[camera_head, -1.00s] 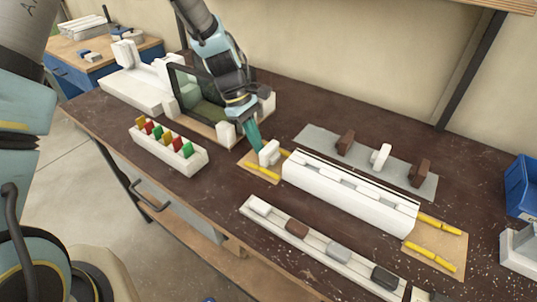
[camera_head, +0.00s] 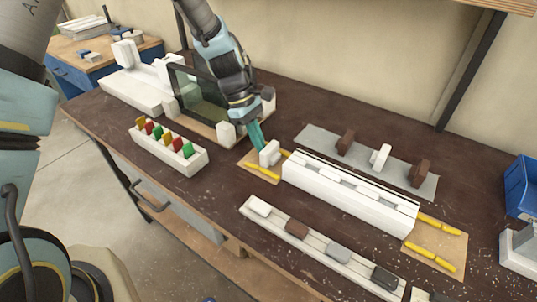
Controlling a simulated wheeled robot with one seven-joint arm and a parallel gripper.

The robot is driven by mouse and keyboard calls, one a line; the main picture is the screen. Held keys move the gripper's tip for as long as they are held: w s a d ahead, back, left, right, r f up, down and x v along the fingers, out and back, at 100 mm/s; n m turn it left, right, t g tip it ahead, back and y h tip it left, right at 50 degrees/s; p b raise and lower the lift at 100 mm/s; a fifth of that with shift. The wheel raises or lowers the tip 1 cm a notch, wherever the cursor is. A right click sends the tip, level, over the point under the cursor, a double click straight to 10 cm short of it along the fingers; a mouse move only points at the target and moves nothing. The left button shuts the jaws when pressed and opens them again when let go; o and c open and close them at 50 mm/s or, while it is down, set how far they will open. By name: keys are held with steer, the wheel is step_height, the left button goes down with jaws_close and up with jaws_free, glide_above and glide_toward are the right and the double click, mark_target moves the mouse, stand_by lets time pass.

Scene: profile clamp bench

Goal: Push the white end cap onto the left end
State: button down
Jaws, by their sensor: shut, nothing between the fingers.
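A white end cap (camera_head: 270,154) stands upright on the small wooden plate at the left end of the long white profile (camera_head: 345,196). Only a narrow space shows between cap and profile, and I cannot tell whether they touch. My gripper (camera_head: 260,146) is shut and empty, its teal fingers pointing down just behind and left of the cap. The fingertips are at or against the cap; contact is not clear. Yellow rails (camera_head: 262,171) lie beside the cap on the plate.
A parts strip (camera_head: 325,239) with several coloured blocks lies in front. A grey plate (camera_head: 310,137) with brown and white pieces lies behind the profile. A white rack (camera_head: 165,152) of coloured tabs and a dark-framed screen (camera_head: 192,92) stand left.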

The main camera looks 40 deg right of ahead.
mark_target(271, 148)
steer(key=shift+s+d, duration=0.25)
steer(key=shift+s, duration=0.7)
steer(key=shift+s+d, duration=0.2)
steer(key=shift+s, duration=0.7)
steer(key=shift+s+d+p, duration=0.15)
steer(key=shift+s+p, duration=0.15)
steer(key=shift+s, duration=0.3)
steer(key=shift+w+a, duration=0.25)
steer(key=shift+w, duration=0.8)
steer(key=shift+r+p, duration=3.15)
steer(key=shift+r, duration=0.9)
